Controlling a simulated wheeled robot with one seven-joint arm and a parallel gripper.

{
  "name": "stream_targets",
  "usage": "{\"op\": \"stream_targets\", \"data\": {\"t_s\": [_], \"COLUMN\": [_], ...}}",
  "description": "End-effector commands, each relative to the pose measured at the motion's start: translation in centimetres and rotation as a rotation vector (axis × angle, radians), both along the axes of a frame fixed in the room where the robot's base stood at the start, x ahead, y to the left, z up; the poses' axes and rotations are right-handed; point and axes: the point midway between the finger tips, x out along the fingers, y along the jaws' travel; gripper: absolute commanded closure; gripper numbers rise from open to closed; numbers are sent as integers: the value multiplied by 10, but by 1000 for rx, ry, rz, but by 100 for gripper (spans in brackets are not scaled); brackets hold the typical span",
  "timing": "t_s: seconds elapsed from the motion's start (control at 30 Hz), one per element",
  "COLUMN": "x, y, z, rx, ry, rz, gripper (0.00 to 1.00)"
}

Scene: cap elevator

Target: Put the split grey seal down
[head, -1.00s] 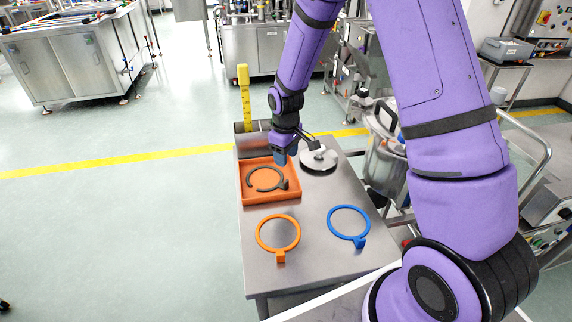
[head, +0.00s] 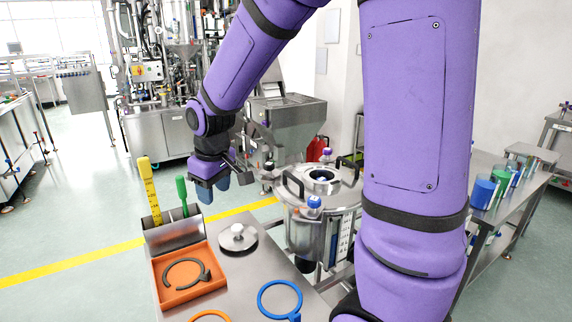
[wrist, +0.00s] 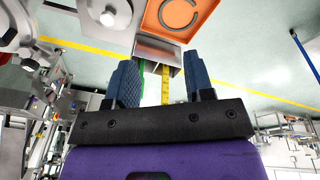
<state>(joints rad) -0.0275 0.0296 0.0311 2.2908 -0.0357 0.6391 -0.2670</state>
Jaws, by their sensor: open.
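The split grey seal (head: 186,272) is a dark grey open ring with a small tab. It lies in the orange tray (head: 160,297) on the steel table, and part of it also shows at the top of the wrist view (wrist: 180,14). My gripper (head: 215,195) is raised above the far end of the table, beyond the seal and apart from it. In the wrist view its two blue fingers (wrist: 160,82) are spread with nothing held between them.
A steel holder (head: 172,236) with a yellow gauge (head: 148,188) and a green-handled tool (head: 182,192) stands behind the tray. A round lid (head: 237,240) lies beside it. A blue ring (head: 280,300) and an orange ring (head: 209,317) lie nearer. A steel vessel (head: 312,235) stands right of the table.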

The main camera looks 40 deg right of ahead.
Motion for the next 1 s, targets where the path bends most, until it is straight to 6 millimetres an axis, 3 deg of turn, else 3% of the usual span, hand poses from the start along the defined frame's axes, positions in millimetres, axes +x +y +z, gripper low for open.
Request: {"op": "stream_targets", "data": {"t_s": [0.2,0.5,0.8,1.0], "x": [-44,-110,-178,-209], "y": [-6,-13,-18,-19], "z": [49,95,121,126], "rx": [17,51,92,115], "ry": [-68,-152,-232,-266], "rz": [-77,-179,-276,-319], "gripper": [52,52,52,52]}}
